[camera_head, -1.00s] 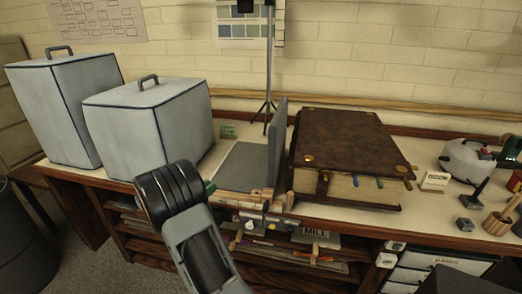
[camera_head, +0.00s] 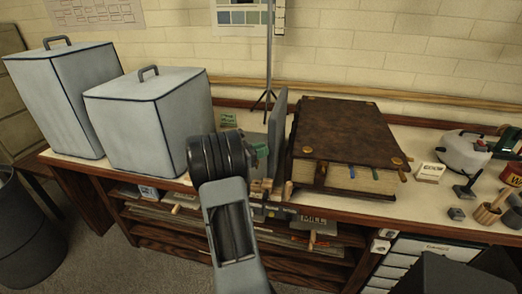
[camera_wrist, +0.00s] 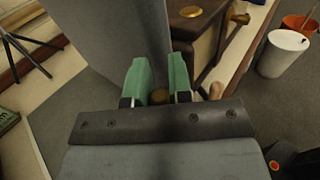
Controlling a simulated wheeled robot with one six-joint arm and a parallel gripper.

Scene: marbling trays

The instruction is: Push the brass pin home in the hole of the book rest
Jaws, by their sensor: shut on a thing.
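The grey book rest (camera_head: 278,122) stands on the bench against the left side of a thick brown book; its upright plate also shows in the wrist view (camera_wrist: 115,35). The pin's far end and the hole are hidden, so I cannot tell how deep the pin sits. In the head view the pin is hidden.
The brown book (camera_head: 340,140) stands close on the right. Two grey covered boxes (camera_head: 150,115) stand to the left. A thin stand (camera_head: 269,60) rises behind the rest. A wooden pot (camera_head: 487,213) and tools lie far right on the bench.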

